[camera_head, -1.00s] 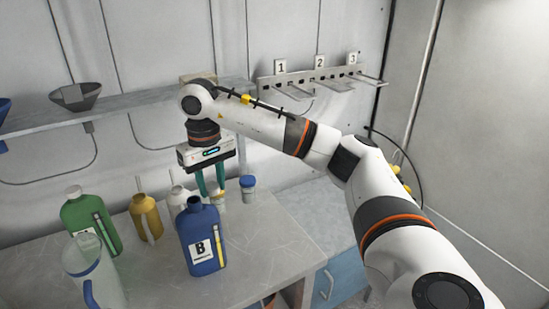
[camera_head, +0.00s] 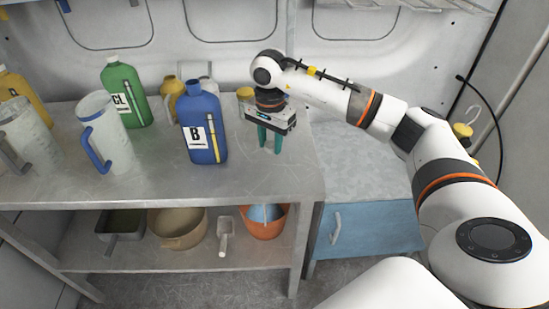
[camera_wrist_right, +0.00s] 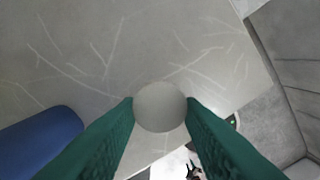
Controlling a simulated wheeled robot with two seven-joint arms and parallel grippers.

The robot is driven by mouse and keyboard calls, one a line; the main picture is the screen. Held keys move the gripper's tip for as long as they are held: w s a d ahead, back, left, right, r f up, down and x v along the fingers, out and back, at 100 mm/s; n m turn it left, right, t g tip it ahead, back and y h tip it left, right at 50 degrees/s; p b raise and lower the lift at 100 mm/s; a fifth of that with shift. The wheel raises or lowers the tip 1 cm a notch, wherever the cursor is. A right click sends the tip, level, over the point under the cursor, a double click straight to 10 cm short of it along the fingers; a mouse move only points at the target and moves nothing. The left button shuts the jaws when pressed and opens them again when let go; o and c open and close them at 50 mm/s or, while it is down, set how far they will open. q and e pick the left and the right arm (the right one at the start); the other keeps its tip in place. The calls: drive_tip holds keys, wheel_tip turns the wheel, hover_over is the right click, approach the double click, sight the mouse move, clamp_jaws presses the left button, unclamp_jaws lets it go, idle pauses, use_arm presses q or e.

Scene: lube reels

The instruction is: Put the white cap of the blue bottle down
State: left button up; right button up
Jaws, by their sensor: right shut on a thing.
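The blue bottle (camera_head: 204,135) marked B stands upright on the metal table, its neck without a cap. Its blue side also shows in the right wrist view (camera_wrist_right: 42,143). My right gripper (camera_head: 270,147) is to the right of the bottle, pointing down over the table's right part. In the right wrist view, its green fingers are shut on the round, pale white cap (camera_wrist_right: 160,107). In the head view the cap cannot be made out between the fingers. Whether the cap touches the table cannot be told. My left gripper is not in view.
On the table (camera_head: 255,183), a green bottle (camera_head: 126,93) and a clear jug (camera_head: 107,135) stand left of the blue bottle. Yellow containers stand behind. The lower shelf holds bowls and an orange bucket (camera_head: 264,222). The table's front right is clear.

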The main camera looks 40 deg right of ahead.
sight(271, 167)
wheel_tip(271, 167, down, 2)
drive_tip(key=shift+f, duration=0.1)
wheel_tip(271, 167, down, 4)
drive_tip(key=shift+r+p, duration=0.2)
drive_tip(key=shift+p, duration=0.35)
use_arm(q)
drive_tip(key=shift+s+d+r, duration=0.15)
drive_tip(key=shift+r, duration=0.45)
use_arm(e)
drive_tip(key=shift+f, duration=0.15)
drive_tip(key=shift+f, duration=0.15)
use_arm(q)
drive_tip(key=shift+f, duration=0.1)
use_arm(e)
drive_tip(key=o, duration=1)
drive_tip(key=shift+r, duration=0.35)
wheel_tip(271, 167, up, 12)
drive_tip(key=shift+f+b, duration=0.15)
drive_tip(key=shift+b, duration=1.1)
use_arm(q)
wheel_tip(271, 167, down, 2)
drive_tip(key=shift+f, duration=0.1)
use_arm(e)
drive_tip(key=shift+d, duration=0.1)
